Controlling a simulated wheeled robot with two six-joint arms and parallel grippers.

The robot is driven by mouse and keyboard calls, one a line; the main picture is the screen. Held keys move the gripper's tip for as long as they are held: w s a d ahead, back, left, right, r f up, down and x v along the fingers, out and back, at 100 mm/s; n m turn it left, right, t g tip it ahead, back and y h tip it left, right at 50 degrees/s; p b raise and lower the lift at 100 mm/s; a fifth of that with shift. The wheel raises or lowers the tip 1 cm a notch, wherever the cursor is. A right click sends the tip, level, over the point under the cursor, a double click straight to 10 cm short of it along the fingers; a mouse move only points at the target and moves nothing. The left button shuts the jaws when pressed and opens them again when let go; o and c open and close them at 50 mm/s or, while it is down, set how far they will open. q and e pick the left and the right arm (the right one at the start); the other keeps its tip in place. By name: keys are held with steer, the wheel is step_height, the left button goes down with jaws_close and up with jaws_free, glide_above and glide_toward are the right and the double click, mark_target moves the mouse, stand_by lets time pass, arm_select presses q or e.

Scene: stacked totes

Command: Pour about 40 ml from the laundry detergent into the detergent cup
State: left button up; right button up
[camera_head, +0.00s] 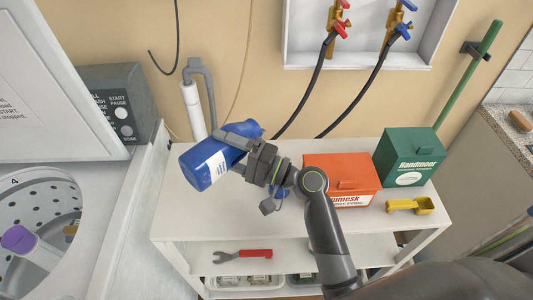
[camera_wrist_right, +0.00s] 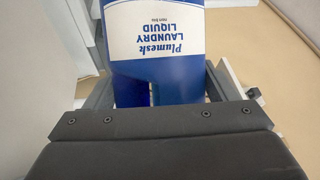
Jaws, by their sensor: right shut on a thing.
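The blue laundry detergent bottle (camera_head: 205,166) is in the head view, held tilted above the left part of the white shelf top. Its white label (camera_wrist_right: 155,30) reads "Plumesk Laundry Liquid" in the right wrist view. My right gripper (camera_head: 242,142) is shut on the bottle, with a finger across its side. A small blue thing (camera_head: 281,192) shows partly behind my right wrist, low over the shelf top. It may be the detergent cup, but most of it is hidden. I see no stream of liquid. My left gripper is not in view.
An orange box (camera_head: 352,173), a green box (camera_head: 410,150) and a yellow scoop (camera_head: 412,205) stand on the right of the shelf top (camera_head: 175,222). A red-handled wrench (camera_head: 243,255) lies on the lower shelf. The open washer drum (camera_head: 40,200) is at left. Hoses hang behind.

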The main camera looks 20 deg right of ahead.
steer(key=shift+d+r, duration=0.1)
steer(key=shift+r, duration=0.1)
steer(key=shift+f+n, duration=0.3)
steer(key=shift+a+f+n+g+b, duration=0.2)
steer(key=shift+f+n+g+b, duration=0.2)
steer(key=shift+f+n+b, duration=0.45)
steer(key=shift+r+n+g+h+p, duration=0.1)
steer(key=shift+n+g+h+p, duration=0.2)
steer(key=shift+n+p, duration=0.25)
steer(key=shift+f, duration=0.2)
